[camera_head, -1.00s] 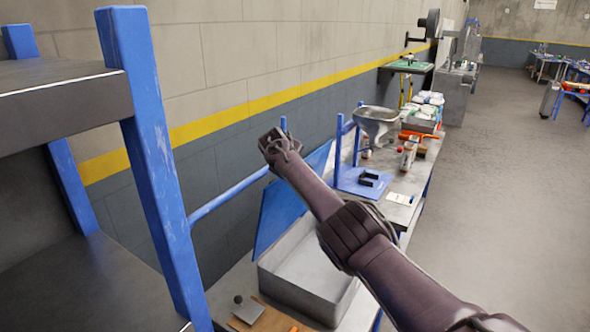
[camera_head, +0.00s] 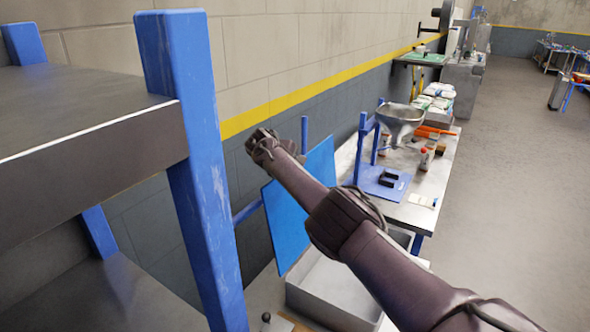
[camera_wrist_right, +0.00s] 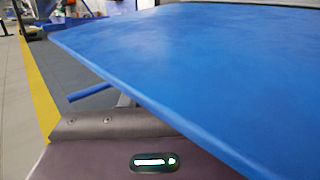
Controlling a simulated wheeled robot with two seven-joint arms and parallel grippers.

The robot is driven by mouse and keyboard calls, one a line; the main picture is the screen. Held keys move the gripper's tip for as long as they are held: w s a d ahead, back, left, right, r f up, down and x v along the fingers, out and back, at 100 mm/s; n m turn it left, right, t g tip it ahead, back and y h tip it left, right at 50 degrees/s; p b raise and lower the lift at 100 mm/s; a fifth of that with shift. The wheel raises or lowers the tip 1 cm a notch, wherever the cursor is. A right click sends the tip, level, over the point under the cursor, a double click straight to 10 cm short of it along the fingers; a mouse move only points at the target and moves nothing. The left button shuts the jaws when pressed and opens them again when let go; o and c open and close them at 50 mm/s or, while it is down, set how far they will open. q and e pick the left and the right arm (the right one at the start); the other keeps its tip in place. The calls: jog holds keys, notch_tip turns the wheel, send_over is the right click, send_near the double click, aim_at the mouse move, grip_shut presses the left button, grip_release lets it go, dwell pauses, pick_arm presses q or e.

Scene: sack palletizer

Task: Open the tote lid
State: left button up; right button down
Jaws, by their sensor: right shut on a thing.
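The grey tote (camera_head: 318,296) stands on the workbench at the lower middle of the head view, its near part cut off by the frame. Its blue lid (camera_head: 285,222) is raised steeply along the wall side of the tote. The lid fills much of the right wrist view (camera_wrist_right: 200,60) at close range. My right arm reaches across in front of the lid, and my right gripper (camera_head: 263,143) is at its upper edge, shut on the lid; the fingertips are hard to make out. My left gripper is not in view.
A blue-posted shelf (camera_head: 205,170) stands close on the left. Beyond the tote, the bench holds a blue stand (camera_head: 385,182), a metal funnel (camera_head: 400,120) and bottles. The wall runs behind the lid. The floor (camera_head: 500,200) on the right is clear.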

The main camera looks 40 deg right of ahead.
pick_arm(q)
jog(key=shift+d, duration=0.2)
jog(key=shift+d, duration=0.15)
pick_arm(e)
jog(key=c, duration=1.1)
grip_release()
jog(key=shift+d, duration=0.1)
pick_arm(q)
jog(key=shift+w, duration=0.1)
